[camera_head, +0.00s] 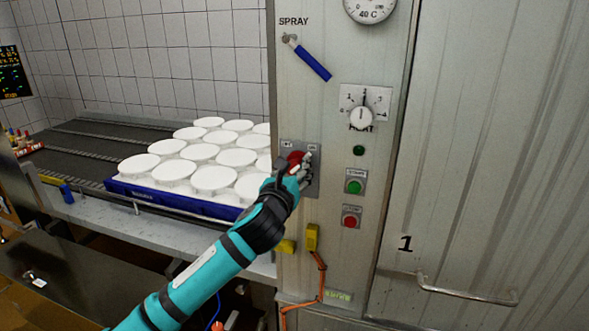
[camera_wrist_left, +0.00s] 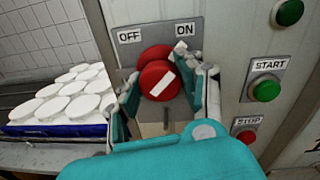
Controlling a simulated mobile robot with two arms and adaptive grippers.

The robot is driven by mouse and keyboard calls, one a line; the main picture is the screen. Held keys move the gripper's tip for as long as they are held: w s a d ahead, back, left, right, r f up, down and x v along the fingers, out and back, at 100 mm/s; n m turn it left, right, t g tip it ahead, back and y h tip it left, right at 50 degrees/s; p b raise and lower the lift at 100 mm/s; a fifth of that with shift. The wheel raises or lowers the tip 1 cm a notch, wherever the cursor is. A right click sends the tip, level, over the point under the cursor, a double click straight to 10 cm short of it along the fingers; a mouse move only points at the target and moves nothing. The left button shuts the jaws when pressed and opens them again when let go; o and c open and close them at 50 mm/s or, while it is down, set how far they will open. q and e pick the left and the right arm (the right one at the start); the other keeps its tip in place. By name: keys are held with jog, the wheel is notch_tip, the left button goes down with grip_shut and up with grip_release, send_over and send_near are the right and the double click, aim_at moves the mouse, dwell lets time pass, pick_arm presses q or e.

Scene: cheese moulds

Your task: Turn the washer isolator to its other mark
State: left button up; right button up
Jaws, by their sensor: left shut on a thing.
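The washer isolator is a red knob (camera_head: 294,157) on a grey plate, low on the left side of the steel panel. In the left wrist view the red knob (camera_wrist_left: 154,78) has a white bar on its face, tilted up to the right, towards the ON label (camera_wrist_left: 184,29). The OFF label (camera_wrist_left: 129,36) is at the plate's upper left. My left gripper (camera_head: 298,163) is shut on the knob, one finger on each side, as the left wrist view (camera_wrist_left: 166,82) shows. Its fingers hide part of the plate in the head view. My right gripper is not in view.
Green START (camera_head: 354,187) and red STOP (camera_head: 350,222) buttons sit just right of the isolator. A blue-handled SPRAY lever (camera_head: 312,63) and a dial (camera_head: 362,117) are above. A blue tray (camera_head: 170,199) of white moulds stands left. A door handle (camera_head: 465,293) juts out at right.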

pick_arm(q)
jog(key=n+p, duration=0.1)
jog(key=n, duration=0.3)
jog(key=shift+r+p, duration=0.1)
jog(key=shift+p, duration=0.3)
jog(key=n+p, duration=0.1)
jog(key=n, duration=0.5)
jog(key=n+p, duration=0.1)
jog(key=n, duration=0.1)
jog(key=shift+n+g+h, duration=0.3)
jog(key=shift+n, duration=0.1)
jog(key=n, duration=0.4)
jog(key=shift+p, duration=0.4)
jog(key=shift+f+n, duration=0.2)
jog(key=shift+n, duration=0.2)
jog(key=o, duration=1.2)
jog(key=shift+c, duration=0.2)
